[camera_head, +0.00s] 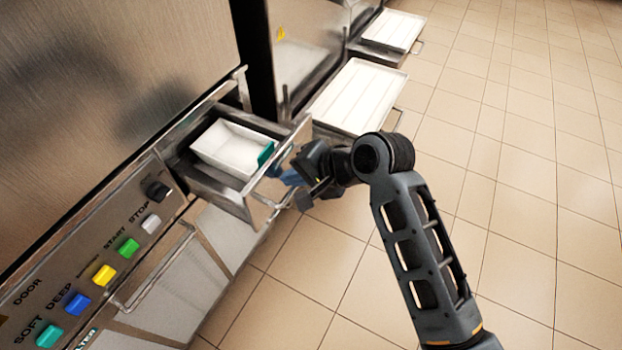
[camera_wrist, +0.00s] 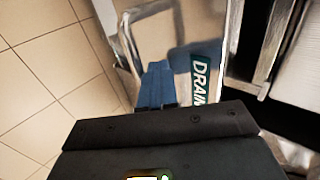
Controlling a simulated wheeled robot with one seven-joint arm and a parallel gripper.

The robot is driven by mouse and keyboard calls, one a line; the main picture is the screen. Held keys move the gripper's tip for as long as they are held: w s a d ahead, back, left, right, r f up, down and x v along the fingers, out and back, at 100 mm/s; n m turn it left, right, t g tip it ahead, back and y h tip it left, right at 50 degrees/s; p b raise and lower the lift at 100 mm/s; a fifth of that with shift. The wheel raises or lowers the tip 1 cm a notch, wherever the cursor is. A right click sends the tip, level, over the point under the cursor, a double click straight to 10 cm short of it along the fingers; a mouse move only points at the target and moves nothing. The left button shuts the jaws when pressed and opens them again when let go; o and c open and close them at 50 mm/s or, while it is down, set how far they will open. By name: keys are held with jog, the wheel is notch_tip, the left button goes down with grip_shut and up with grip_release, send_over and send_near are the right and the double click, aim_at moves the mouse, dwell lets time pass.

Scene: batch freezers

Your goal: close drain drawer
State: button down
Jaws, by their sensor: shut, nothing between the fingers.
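The drain drawer (camera_head: 216,187) is a metal drawer sticking out from the machine front in the head view, with a white pan (camera_head: 230,150) inside it. Its metal front panel (camera_wrist: 208,28) carries a green "DRAIN" label (camera_wrist: 202,80) in the wrist view. A bent bar handle (camera_wrist: 127,38) stands off that front. My gripper (camera_head: 285,178) is at the outer front of the drawer, its blue fingers (camera_wrist: 156,82) shut and empty. The fingers lie beside the handle and over the front panel. I cannot tell whether they touch it.
A panel with coloured buttons (camera_head: 103,274) and a dark knob (camera_head: 158,190) lies left of the drawer. White trays (camera_head: 360,97) (camera_head: 393,31) jut out farther along the row. A bar handle (camera_head: 160,270) sits below the panel. The tiled floor (camera_head: 530,190) at right is clear.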

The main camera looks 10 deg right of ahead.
jog(key=w+a, duration=0.3)
jog(key=a, duration=0.2)
jog(key=w+a+b, duration=0.1)
jog(key=w+a, duration=0.7)
jog(key=a, duration=0.1)
jog(key=shift+w+a+f+b, duration=0.1)
jog(key=shift+w+a+b, duration=0.15)
jog(key=shift+a+b, duration=0.15)
jog(key=shift+w+a, duration=0.2)
jog(key=shift+a+r, duration=0.1)
jog(key=shift+r, duration=0.15)
